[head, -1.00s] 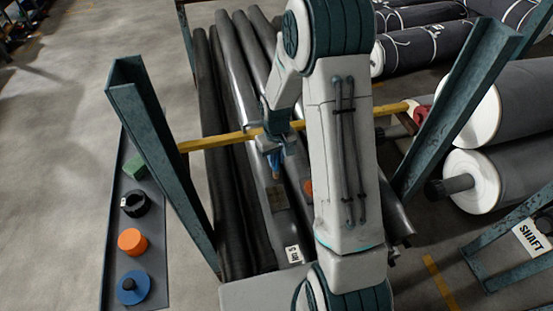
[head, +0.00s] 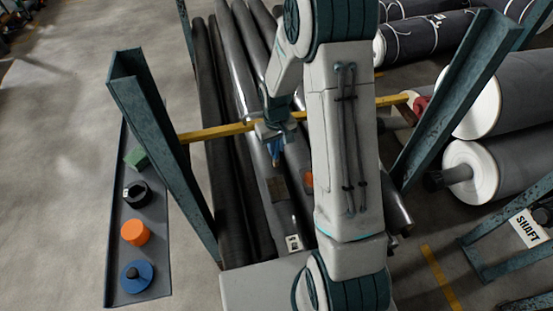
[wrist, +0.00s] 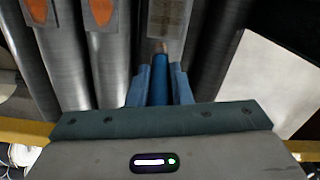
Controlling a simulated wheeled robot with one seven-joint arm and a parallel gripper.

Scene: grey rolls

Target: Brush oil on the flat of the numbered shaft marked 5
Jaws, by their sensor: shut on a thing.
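My gripper (head: 275,142) is shut on a brush with a blue handle (wrist: 158,88), which also shows in the head view (head: 276,152). The brush points down, its brownish tip (wrist: 161,47) over a shaft (head: 262,153) with a white label (head: 293,243) near its front end; the label's mark is too small to read surely now. That shaft has a dull brownish-grey flat (head: 278,189), which also shows in the wrist view (wrist: 165,20) just beyond the tip. I cannot tell whether the bristles touch the shaft.
Neighbouring shafts carry orange patches (wrist: 102,12). A yellow bar (head: 222,131) crosses the shafts between teal rack posts (head: 152,135). A dark tray (head: 120,215) at left holds a green block, a black ring, an orange cylinder and a blue disc. Large rolls (head: 510,150) stand right.

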